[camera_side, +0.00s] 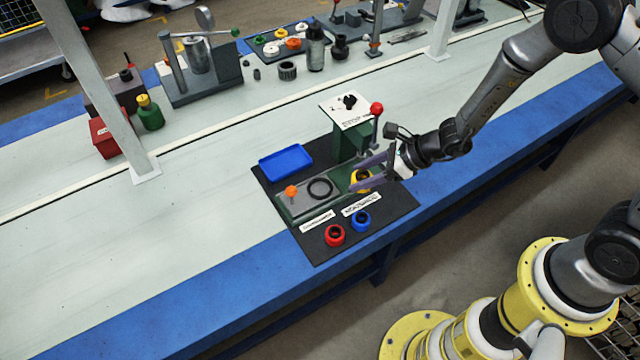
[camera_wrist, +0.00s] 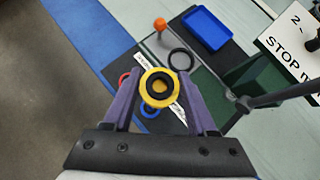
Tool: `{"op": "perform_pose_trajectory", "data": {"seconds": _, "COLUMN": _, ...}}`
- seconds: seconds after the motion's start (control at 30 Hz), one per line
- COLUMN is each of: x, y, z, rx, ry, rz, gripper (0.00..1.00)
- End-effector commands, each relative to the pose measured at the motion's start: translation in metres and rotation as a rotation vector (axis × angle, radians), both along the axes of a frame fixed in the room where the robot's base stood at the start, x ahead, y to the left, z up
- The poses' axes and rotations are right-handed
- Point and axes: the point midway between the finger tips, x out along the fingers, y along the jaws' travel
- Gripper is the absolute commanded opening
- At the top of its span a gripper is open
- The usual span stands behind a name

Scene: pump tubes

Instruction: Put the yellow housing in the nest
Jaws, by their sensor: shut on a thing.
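The yellow housing (camera_side: 360,180) is a short ring-shaped part with a dark bore. In the wrist view the yellow housing (camera_wrist: 147,97) sits between the two purple fingers of my gripper (camera_wrist: 159,90), which is shut on it. In the side view my gripper (camera_side: 365,180) is at the right end of the green fixture, and a finger partly covers the housing. A black ring (camera_side: 320,188) lies on the fixture's grey top, left of the held housing; it also shows in the wrist view (camera_wrist: 181,60). I cannot tell whether this ring marks the nest.
A red housing (camera_side: 335,236) and a blue housing (camera_side: 361,221) stand on the black mat (camera_side: 318,251) in front. An orange knob (camera_side: 291,191) is at the fixture's left end. A blue tray (camera_side: 286,163) lies behind it. A red-knobbed lever (camera_side: 376,109) rises close behind my gripper.

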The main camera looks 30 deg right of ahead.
Motion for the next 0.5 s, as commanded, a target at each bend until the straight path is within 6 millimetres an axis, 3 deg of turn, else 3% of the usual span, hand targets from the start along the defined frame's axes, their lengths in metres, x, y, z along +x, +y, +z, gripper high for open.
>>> {"op": "perform_pose_trajectory", "data": {"seconds": 0.37, "x": 0.069, "y": 0.022, "z": -0.032, "rx": 0.000, "ry": -0.002, "rz": 0.001, "gripper": 0.00}}
{"op": "perform_pose_trajectory", "data": {"seconds": 0.5, "x": 0.085, "y": 0.028, "z": -0.053, "rx": 0.000, "ry": 0.002, "rz": 0.000, "gripper": 0.00}}
